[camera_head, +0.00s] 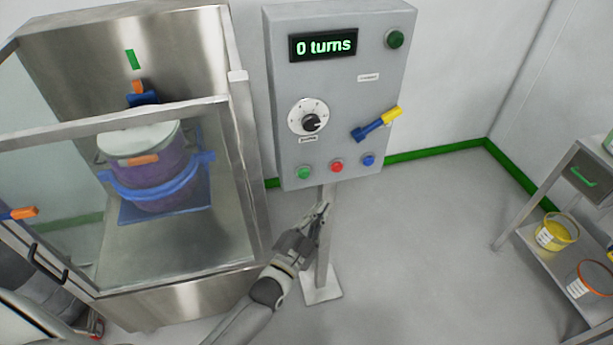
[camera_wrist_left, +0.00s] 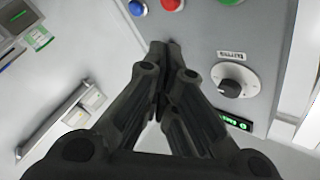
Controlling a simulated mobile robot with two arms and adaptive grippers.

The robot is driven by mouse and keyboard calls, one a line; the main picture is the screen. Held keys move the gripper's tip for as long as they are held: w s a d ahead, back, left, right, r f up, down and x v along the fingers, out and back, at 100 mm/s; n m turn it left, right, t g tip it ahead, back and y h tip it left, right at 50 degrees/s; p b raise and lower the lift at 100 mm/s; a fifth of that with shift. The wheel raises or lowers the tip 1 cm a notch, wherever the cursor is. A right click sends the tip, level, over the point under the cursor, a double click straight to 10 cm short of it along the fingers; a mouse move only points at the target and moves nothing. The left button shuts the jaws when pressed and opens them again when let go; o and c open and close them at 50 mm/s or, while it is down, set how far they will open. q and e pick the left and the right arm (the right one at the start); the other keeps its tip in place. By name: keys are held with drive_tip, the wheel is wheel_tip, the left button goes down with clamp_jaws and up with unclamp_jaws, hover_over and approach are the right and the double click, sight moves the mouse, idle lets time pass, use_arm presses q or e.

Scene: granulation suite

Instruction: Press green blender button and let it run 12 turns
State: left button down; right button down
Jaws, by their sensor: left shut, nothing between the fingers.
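The grey control box (camera_head: 345,100) on a post carries a green button (camera_head: 304,173), a red button (camera_head: 337,166) and a blue button (camera_head: 368,160) along its bottom edge. Its display (camera_head: 323,45) reads "0 turns". My left gripper (camera_head: 322,208) is shut and empty, just below the box, beneath and slightly right of the green button, apart from it. In the left wrist view my shut fingertips (camera_wrist_left: 165,48) point toward the box, with the green button (camera_wrist_left: 231,2) at the top edge and the red button (camera_wrist_left: 171,4) beside it. My right gripper is not in view.
Left, a glazed steel cabinet holds a purple drum (camera_head: 150,184) with blue clamps. A cart (camera_head: 537,205) with buckets stands right. The floor between is clear.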

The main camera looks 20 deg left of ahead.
sight(304, 174)
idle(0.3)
use_arm(q)
drive_tip(key=w+a+b, duration=0.3)
drive_tip(key=w+a, duration=0.2)
drive_tip(key=w, duration=0.2)
drive_tip(key=shift+w+b, duration=0.15)
drive_tip(key=shift+b, duration=0.2)
drive_tip(key=shift+w+a, duration=0.1)
drive_tip(key=shift+w, duration=0.05)
idle(1.2)
drive_tip(key=shift+w+a, duration=0.15)
drive_tip(key=shift+w, duration=0.05)
